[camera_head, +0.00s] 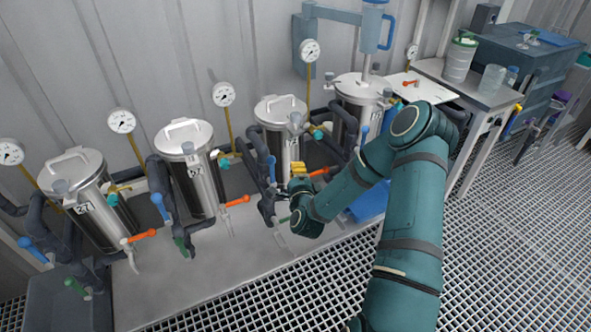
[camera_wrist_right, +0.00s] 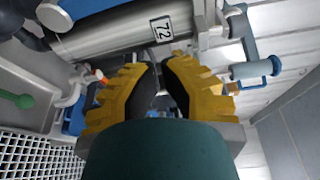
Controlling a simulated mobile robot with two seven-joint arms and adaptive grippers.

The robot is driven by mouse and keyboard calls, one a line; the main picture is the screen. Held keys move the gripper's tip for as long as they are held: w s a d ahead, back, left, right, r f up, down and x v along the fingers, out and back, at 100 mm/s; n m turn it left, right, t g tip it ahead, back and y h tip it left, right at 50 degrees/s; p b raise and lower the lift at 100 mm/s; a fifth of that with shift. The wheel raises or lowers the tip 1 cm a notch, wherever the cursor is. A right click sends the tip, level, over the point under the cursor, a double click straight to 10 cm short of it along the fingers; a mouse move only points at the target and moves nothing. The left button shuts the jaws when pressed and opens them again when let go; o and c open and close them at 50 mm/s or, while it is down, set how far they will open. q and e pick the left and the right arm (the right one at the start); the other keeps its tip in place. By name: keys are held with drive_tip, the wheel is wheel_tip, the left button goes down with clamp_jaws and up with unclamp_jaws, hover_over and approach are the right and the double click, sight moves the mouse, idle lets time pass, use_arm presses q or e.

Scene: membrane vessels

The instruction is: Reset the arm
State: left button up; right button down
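My right arm (camera_head: 410,230) comes in from the lower right of the head view, bends at a high elbow and reaches down and left. My right gripper (camera_head: 298,168) has yellow fingers and is just in front of the third steel vessel (camera_head: 284,140). In the right wrist view its two yellow fingers (camera_wrist_right: 161,75) have dark inner pads and a narrow gap between the tips, with nothing seen held. A steel vessel with a "72" label (camera_wrist_right: 110,32) lies beyond the tips there. Contact with vessel or pipes cannot be told. My left gripper is not in view.
More steel vessels (camera_head: 190,170) with gauges, grey pipes and orange, blue and green valve handles line the wall on a grey bench (camera_head: 225,265). A side table (camera_head: 480,85) with containers stands at the upper right. The grating floor (camera_head: 510,240) at right is clear.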

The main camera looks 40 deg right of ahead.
drive_tip(key=v, duration=0.7)
drive_tip(key=shift+a, duration=0.4)
drive_tip(key=shift+s, duration=0.15)
